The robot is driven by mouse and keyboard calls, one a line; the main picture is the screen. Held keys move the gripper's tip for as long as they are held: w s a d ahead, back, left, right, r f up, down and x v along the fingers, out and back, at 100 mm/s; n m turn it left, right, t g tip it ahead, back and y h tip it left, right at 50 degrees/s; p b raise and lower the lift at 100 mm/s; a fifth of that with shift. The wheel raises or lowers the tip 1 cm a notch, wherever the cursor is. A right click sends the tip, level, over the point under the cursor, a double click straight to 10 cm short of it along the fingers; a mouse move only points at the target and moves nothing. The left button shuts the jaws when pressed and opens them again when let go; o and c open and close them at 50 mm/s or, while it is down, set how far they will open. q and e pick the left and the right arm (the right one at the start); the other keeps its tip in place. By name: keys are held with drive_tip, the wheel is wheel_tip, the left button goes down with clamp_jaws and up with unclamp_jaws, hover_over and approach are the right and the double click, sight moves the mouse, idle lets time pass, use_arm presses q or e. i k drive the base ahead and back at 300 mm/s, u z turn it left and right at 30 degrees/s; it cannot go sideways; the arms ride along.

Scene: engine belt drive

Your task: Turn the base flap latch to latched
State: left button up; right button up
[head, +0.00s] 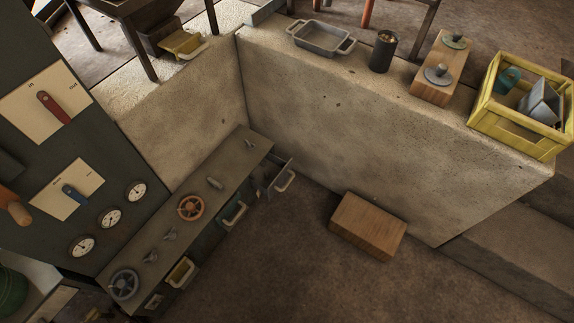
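A low dark base cabinet (232,163) runs diagonally from the upright panel's foot toward the wall corner. Its top carries an orange handwheel (191,207), a grey handwheel (124,284) and several small grey fittings, one near the far end (250,143). On its front, a flap or drawer with a pale handle (285,181) stands out at the far end. Another pale handle (234,215) and a yellow bin-like part (181,271) are nearer. I cannot tell which small part is the base flap latch or how it is turned. Neither gripper is in view.
A wooden block (367,226) lies on the floor before the wall. The wall ledge holds a grey tray (322,40) and a yellow crate (486,120). Floor at bottom centre is clear.

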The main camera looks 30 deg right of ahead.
sight(216, 184)
drive_tip(key=k, duration=0.6)
drive_tip(key=u, duration=0.5)
drive_tip(key=i, duration=1.15)
drive_tip(key=u, duration=0.35)
